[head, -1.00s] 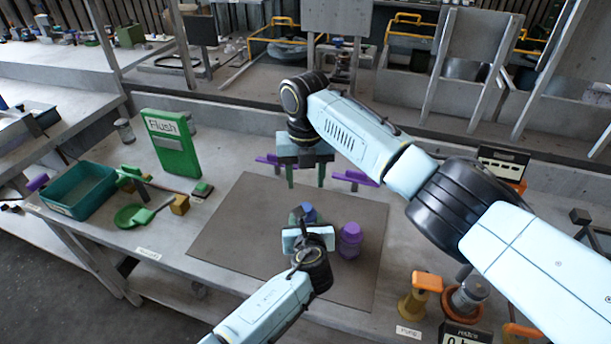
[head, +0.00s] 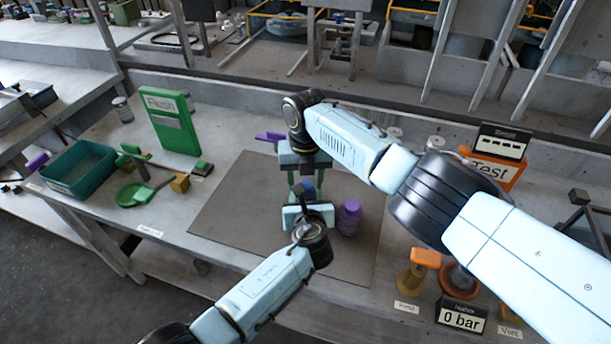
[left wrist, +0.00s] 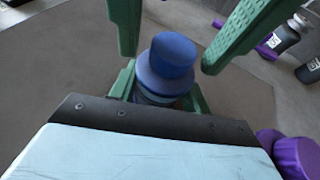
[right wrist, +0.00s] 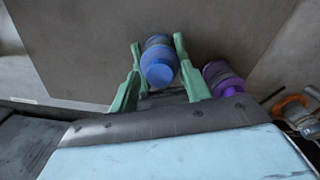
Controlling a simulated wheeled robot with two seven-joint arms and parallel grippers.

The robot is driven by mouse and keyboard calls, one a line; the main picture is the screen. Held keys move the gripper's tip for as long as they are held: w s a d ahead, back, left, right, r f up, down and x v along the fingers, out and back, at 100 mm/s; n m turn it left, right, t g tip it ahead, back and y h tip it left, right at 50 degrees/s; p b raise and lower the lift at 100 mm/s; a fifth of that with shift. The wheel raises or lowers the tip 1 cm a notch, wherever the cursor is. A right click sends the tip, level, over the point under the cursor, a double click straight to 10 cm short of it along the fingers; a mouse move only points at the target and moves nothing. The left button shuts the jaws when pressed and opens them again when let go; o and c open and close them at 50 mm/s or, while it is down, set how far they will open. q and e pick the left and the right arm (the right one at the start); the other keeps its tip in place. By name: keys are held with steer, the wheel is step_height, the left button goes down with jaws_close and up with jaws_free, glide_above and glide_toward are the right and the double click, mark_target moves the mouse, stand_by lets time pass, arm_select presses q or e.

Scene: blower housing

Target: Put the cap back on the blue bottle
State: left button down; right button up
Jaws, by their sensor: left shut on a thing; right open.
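My left gripper (head: 306,212) is shut on the blue bottle (left wrist: 150,97), which stands at the middle of the mat. A blue cap (left wrist: 168,60) sits on top of the bottle in the left wrist view; how tightly it sits I cannot tell. My right gripper (head: 305,186) comes down from above and is open. Its two green fingers stand apart on either side of the cap, which also shows between them in the right wrist view (right wrist: 159,72). In the head view the cap (head: 308,187) is partly hidden by the grippers.
A purple bottle (head: 349,217) stands close to the right of the blue one. The brown mat (head: 235,220) is bare on the left. A teal bin (head: 80,168), a green Flush box (head: 170,120) and orange-handled parts (head: 425,258) stand farther out.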

steer(key=shift+c, duration=0.2)
steer(key=c, duration=1)
steer(key=m, duration=0.3)
steer(key=shift+m, duration=0.4)
steer(key=m, duration=0.3)
steer(key=shift+m, duration=0.4)
steer(key=m, duration=0.5)
steer(key=shift+m, duration=0.3)
steer(key=o, duration=1.1)
